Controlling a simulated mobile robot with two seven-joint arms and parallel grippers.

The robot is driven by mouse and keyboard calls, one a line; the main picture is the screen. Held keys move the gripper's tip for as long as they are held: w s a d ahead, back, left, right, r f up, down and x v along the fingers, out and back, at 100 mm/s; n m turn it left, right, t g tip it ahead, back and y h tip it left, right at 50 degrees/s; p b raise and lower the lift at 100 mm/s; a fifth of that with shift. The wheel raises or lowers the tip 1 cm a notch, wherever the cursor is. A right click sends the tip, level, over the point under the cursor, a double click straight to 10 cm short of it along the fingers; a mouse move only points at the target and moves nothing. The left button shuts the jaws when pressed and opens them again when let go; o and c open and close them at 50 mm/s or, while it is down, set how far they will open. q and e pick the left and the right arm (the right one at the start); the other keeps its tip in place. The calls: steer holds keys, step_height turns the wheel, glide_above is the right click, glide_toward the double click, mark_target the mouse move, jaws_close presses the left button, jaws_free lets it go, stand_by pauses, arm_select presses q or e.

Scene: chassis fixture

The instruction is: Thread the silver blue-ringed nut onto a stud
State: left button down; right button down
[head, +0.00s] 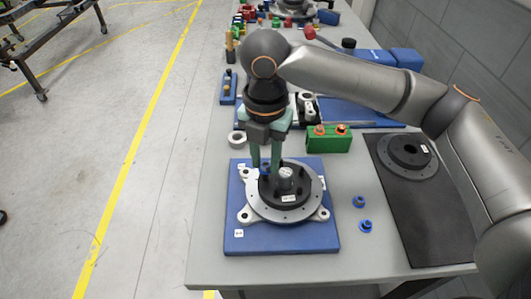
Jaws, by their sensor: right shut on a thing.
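My right gripper (265,166) points straight down over the back-left part of the round black hub (290,207). It is shut on the blue-ringed nut (265,170), of which only a little blue shows between the fingertips. The hub sits on a silver flange with lugs (246,215), on a blue base plate (290,244). Dark studs stand up around the hub, with a silver cap in its middle. The fingers hide the stud under the nut, so I cannot tell whether the nut touches it. My left gripper is out of view.
Two blue-ringed nuts (359,201) (366,226) lie loose right of the plate. A green block (328,140) with copper-coloured pieces stands behind it. A black mat (413,225) with a dark flanged disc (408,152) lies at right. A silver ring (237,138) lies back left.

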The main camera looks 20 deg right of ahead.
steer(key=shift+r+n+p, duration=0.3)
steer(key=shift+n+p, duration=0.45)
steer(key=shift+n, duration=0.25)
steer(key=shift+f, duration=0.15)
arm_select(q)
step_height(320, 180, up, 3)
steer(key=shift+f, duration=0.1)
arm_select(e)
steer(key=shift+f, duration=0.1)
steer(key=shift+n, duration=0.3)
steer(key=shift+p, duration=0.35)
steer(key=shift+r+n+p, duration=0.25)
steer(key=shift+n+p, duration=0.8)
steer(key=shift+n, duration=0.05)
steer(key=shift+f+n, duration=0.1)
steer(key=shift+n, duration=0.3)
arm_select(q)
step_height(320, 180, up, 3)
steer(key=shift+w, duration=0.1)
arm_select(e)
steer(key=shift+f, duration=0.15)
